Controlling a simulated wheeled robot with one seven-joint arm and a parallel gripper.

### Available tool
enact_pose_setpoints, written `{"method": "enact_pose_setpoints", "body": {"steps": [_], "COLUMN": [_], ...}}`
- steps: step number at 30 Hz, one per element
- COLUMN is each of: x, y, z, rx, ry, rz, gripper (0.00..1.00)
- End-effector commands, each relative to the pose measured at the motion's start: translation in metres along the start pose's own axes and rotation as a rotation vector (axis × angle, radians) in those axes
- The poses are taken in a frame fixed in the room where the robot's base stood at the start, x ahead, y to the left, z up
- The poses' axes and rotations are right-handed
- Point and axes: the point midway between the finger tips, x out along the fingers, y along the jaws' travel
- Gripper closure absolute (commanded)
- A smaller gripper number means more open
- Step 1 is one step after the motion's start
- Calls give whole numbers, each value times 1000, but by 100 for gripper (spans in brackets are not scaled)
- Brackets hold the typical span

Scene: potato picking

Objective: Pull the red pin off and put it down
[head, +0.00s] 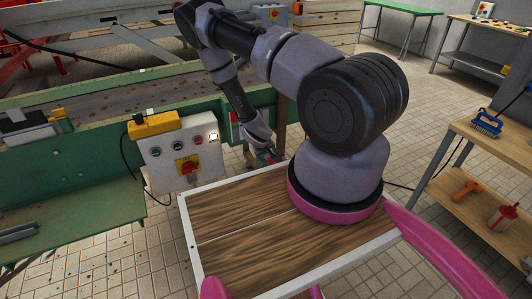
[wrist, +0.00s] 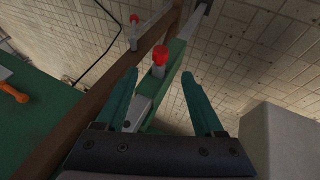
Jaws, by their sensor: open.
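A pin with a round red head (wrist: 160,56) stands on a green bar in the wrist view. My gripper (wrist: 160,75) is open, with its two teal fingers apart on either side of the line to this pin. The pin's head shows between and just beyond the fingertips, and nothing is held. A second, smaller-looking pin with a red top (wrist: 134,20) stands farther off, up and to the left. In the head view my gripper (head: 266,158) is low beside the green machine, and the pin there is too small to make out clearly.
A brown post or beam (wrist: 98,98) runs close along the left of the fingers. A pale block (wrist: 277,140) fills the lower right of the wrist view. In the head view a control box (head: 168,160) hangs on the green machine, left of my gripper.

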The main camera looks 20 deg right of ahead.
Motion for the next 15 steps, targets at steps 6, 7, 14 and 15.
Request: {"method": "enact_pose_setpoints", "body": {"steps": [6,7,14,15], "x": [42,47,74,77], "y": [0,0,0,0], "z": [1,1,0,0], "rx": [2,2,1,0], "ry": [-1,-2,-1,-1], "rz": [0,1,0,0], "gripper": [30,30,30,30]}}
